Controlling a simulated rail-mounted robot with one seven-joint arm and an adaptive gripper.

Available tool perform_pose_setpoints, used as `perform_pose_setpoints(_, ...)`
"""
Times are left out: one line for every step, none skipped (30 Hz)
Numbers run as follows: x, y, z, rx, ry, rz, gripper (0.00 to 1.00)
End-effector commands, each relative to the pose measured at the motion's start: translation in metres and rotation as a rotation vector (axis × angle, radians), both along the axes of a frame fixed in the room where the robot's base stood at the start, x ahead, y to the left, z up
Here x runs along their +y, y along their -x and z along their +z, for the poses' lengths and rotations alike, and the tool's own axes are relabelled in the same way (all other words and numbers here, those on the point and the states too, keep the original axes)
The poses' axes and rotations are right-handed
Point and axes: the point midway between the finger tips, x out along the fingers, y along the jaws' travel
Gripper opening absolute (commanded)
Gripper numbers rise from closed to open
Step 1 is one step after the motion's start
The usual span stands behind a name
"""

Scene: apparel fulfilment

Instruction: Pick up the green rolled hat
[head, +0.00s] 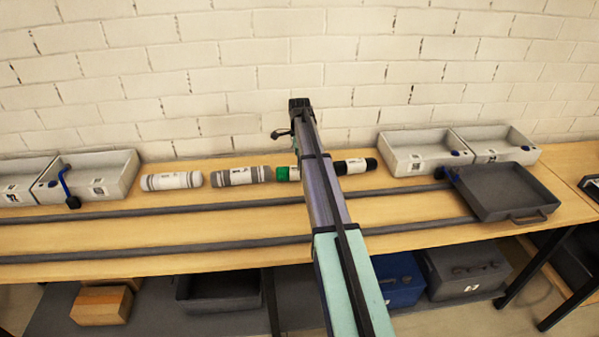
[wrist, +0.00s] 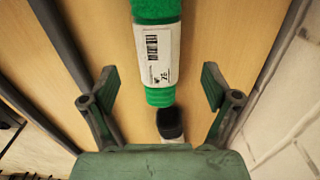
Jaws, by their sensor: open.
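The green rolled hat (wrist: 156,8) has a white barcode label around its middle. In the wrist view it is lengthwise at the top centre, its near end just between my gripper (wrist: 158,82) fingertips. My gripper is open, with one finger on each side and clear space to both. In the head view the green rolled hat (head: 283,174) lies on the wooden table, partly hidden by my arm. My gripper (head: 281,134) shows small at the arm's end there.
A black roll (wrist: 170,122) lies close to the green hat's near end; it also shows right of my arm in the head view (head: 357,166). Grey striped (head: 240,176) and white (head: 171,181) rolls lie left. Grey bins (head: 413,163) and the brick wall (head: 230,60) border the row.

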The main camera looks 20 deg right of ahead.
Motion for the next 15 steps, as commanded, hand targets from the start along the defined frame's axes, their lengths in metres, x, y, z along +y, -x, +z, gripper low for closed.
perform_pose_setpoints(0.0,0.0,-0.001,0.0,0.0,0.0,0.88)
perform_pose_setpoints(0.0,0.0,-0.002,0.001,0.0,0.0,0.88)
perform_pose_setpoints(0.0,0.0,-0.004,0.001,0.0,0.0,0.88)
perform_pose_setpoints(0.0,0.001,-0.005,0.001,0.0,0.0,0.88)
perform_pose_setpoints(0.0,0.001,-0.007,0.002,-0.001,0.0,0.88)
perform_pose_setpoints(0.0,0.001,-0.011,0.002,-0.001,0.0,0.88)
perform_pose_setpoints(0.001,0.002,-0.014,0.002,-0.001,0.0,0.88)
perform_pose_setpoints(0.001,0.002,-0.017,0.002,-0.001,0.0,0.88)
perform_pose_setpoints(0.001,0.002,-0.022,0.003,-0.001,0.0,0.88)
perform_pose_setpoints(0.001,0.003,-0.026,0.003,-0.001,0.0,0.88)
perform_pose_setpoints(0.001,0.003,-0.03,0.003,-0.001,0.0,0.88)
perform_pose_setpoints(0.001,0.002,-0.036,0.002,-0.001,0.0,0.88)
perform_pose_setpoints(0.001,0.002,-0.041,0.002,-0.001,0.0,0.88)
perform_pose_setpoints(0.001,0.002,-0.044,0.002,-0.001,0.0,0.88)
perform_pose_setpoints(0.001,0.002,-0.047,0.002,-0.001,0.0,0.88)
